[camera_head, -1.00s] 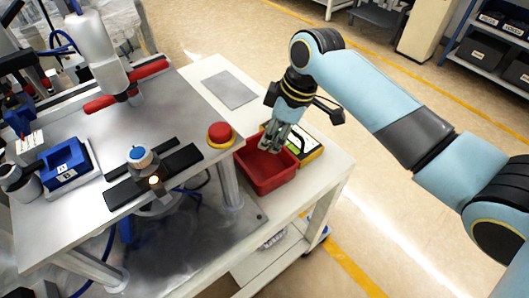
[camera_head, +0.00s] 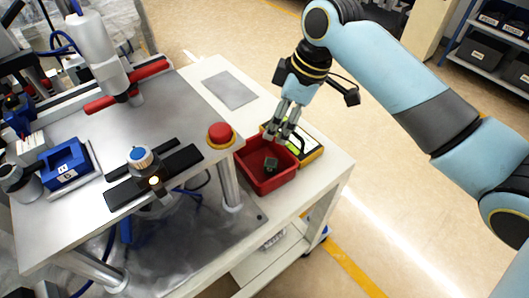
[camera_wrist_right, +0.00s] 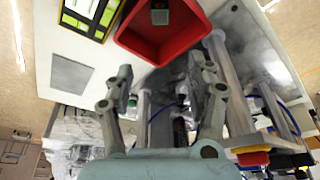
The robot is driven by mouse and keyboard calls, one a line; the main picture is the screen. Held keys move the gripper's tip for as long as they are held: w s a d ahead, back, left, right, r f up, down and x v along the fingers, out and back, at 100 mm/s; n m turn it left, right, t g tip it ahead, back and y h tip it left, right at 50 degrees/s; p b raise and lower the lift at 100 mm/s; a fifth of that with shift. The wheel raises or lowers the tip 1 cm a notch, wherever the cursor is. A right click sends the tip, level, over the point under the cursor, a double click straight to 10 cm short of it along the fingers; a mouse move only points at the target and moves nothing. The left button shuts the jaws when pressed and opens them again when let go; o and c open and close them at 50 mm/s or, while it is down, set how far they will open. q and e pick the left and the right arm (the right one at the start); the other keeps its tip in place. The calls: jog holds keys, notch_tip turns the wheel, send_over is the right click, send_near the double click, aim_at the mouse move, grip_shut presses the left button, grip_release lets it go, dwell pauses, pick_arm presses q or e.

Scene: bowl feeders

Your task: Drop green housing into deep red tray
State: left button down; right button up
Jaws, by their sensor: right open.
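The deep red tray (camera_head: 262,186) stands on the white table beside the machine. The green housing (camera_head: 271,164) lies inside the tray and looks small and dark green. In the right wrist view the housing (camera_wrist_right: 160,14) shows in the red tray (camera_wrist_right: 150,45) at the top edge. My right gripper (camera_head: 282,136) is above the tray's far side, open and empty. Its two spread fingers (camera_wrist_right: 163,90) show with nothing between them in the right wrist view. My left gripper is not in view.
A yellow and black framed device (camera_head: 306,143) sits right behind the tray. A red mushroom button (camera_head: 220,133) is at the machine plate's corner, left of the tray. A grey mat (camera_head: 230,90) lies on the table's far part.

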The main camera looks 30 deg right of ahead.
jog(key=v, duration=0.7)
jog(key=shift+s+f, duration=0.1)
jog(key=s+a+f+m+t+h, duration=0.1)
jog(key=s+a+m+h, duration=0.15)
jog(key=s+m, duration=1)
jog(key=s+d+f+n+b, duration=0.1)
jog(key=s+f+b, duration=0.15)
jog(key=f, duration=0.95)
jog(key=s+d+f+n+g+b, duration=0.1)
jog(key=s+f+n+b, duration=0.15)
jog(key=f, duration=0.95)
jog(key=s+d+f+n+b, duration=0.1)
jog(key=d+f+b, duration=0.15)
jog(key=f, duration=1.05)
jog(key=s+f+g+b, duration=0.1)
jog(key=s+f+b, duration=0.6)
jog(key=s+f, duration=1.1)
notch_tip(320, 180, down, 3)
jog(key=shift+s+r+h, duration=0.1)
jog(key=shift+s+h, duration=0.15)
jog(key=shift+h, duration=0.1)
